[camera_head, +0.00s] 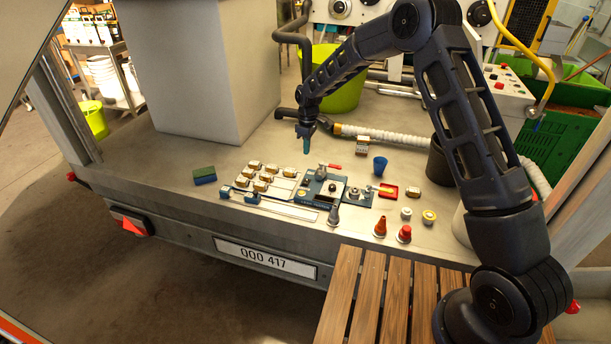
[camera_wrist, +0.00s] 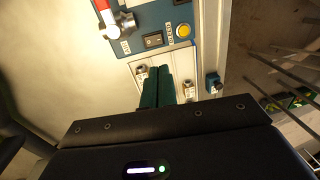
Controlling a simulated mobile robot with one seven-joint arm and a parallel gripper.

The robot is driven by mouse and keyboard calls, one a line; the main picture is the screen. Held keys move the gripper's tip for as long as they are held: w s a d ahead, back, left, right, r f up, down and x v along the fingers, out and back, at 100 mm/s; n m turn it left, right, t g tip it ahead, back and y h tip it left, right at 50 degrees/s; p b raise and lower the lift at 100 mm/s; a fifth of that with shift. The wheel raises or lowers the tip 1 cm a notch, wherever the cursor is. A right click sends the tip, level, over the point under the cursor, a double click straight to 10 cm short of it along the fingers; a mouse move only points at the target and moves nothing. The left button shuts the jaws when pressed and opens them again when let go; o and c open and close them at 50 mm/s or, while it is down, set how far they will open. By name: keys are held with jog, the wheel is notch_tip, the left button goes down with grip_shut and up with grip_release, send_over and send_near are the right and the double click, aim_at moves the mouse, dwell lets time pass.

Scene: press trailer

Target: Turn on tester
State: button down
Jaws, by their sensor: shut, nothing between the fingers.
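The tester (camera_head: 312,190) is a blue-panelled unit on the metal deck in the head view. In the wrist view its blue panel (camera_wrist: 140,22) shows at the top, with a black rocker switch (camera_wrist: 153,40), a yellow button (camera_wrist: 183,30) and a silver fitting with a red handle (camera_wrist: 118,22). I cannot tell which way the rocker is pressed. My gripper (camera_head: 306,146) hangs above the deck, behind the tester in the head view. In the wrist view its teal fingers (camera_wrist: 158,88) are together, empty, with their tips below the rocker switch in the picture.
A green-and-blue sponge (camera_head: 204,175) lies further left. A blue cup (camera_head: 380,165), a red tray (camera_head: 388,191) and red-orange cone-shaped parts (camera_head: 380,227) stand to the right. A white hose (camera_head: 400,136) runs behind.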

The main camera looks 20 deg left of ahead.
aim_at(305, 183)
jog(key=f, duration=0.4)
jog(key=s+f, duration=0.1)
jog(key=f, duration=0.9)
jog(key=shift+s, duration=0.35)
jog(key=shift+s+f, duration=0.1)
jog(key=shift+f, duration=0.05)
jog(key=shift+w+r, duration=0.2)
jog(key=shift+w, duration=0.6)
jog(key=shift+r, duration=0.1)
notch_tip(305, 183, up, 14)
jog(key=w, duration=0.1)
jog(key=shift+w, duration=0.35)
